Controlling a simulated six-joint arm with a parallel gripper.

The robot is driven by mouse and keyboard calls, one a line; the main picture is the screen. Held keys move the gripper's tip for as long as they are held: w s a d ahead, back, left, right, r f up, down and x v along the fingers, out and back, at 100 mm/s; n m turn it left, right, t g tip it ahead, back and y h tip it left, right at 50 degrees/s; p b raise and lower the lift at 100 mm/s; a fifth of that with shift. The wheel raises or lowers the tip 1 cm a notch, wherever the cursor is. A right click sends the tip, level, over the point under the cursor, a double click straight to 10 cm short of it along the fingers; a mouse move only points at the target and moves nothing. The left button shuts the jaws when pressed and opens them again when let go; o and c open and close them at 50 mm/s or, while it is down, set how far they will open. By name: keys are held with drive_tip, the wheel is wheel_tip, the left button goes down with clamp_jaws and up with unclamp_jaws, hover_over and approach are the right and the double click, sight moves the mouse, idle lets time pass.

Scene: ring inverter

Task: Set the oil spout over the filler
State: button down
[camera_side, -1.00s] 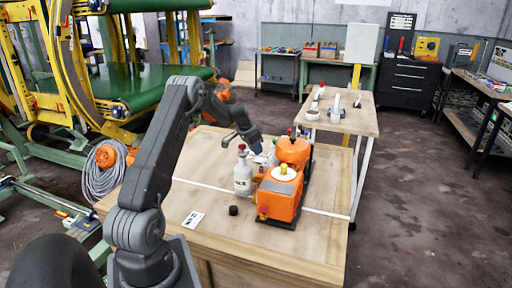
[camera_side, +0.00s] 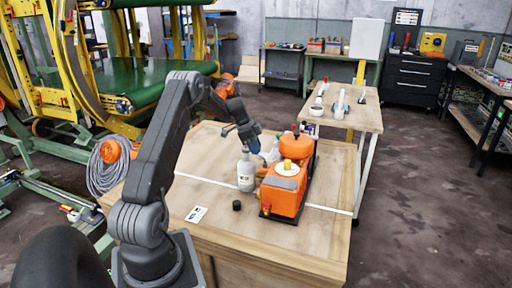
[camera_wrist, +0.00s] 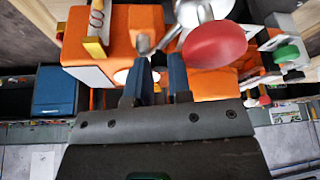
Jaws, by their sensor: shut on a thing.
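The orange machine (camera_side: 287,199) stands on the table, with a yellow piece (camera_side: 288,163) on a white disc on its top, likely the filler. It fills much of the wrist view (camera_wrist: 75,45). My gripper (camera_side: 257,149) is low beside the machine, just behind a white bottle (camera_side: 246,174). A pale thing (camera_side: 272,152), likely the oil can with the spout, shows at the gripper's right. In the wrist view my blue fingers (camera_wrist: 162,78) are close together; a grey tip (camera_wrist: 143,45), pale body (camera_wrist: 197,10) and red round part (camera_wrist: 215,45) lie before them. The grip itself is hidden.
A small black cap (camera_side: 237,205) and a white card (camera_side: 197,214) lie on the table (camera_side: 225,230). The table's front is otherwise clear. A second table (camera_side: 348,118) with white parts stands behind. A green conveyor (camera_side: 150,85) stands at the left.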

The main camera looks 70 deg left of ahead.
drive_tip(key=shift+s, duration=0.1)
idle(0.3)
drive_tip(key=c, duration=1.3)
unclamp_jaws()
drive_tip(key=v, duration=1.4)
drive_tip(key=shift+a, duration=0.1)
drive_tip(key=d+r+n+y, duration=0.1)
drive_tip(key=d+r, duration=0.4)
drive_tip(key=d, duration=0.9)
drive_tip(key=d+r+n+y, duration=0.15)
drive_tip(key=d+r, duration=0.35)
drive_tip(key=d, duration=0.8)
drive_tip(key=s+d+f+n, duration=0.1)
drive_tip(key=s+d, duration=0.4)
drive_tip(key=d, duration=0.1)
drive_tip(key=s+d+f+n+t, duration=0.1)
drive_tip(key=s+d, duration=0.5)
drive_tip(key=s+d+f+n, duration=0.1)
drive_tip(key=s+d, duration=0.4)
drive_tip(key=d, duration=0.2)
drive_tip(key=shift+s+f+n+t, duration=0.15)
drive_tip(key=shift+f+n+t, duration=0.05)
drive_tip(key=shift+n+t, duration=0.1)
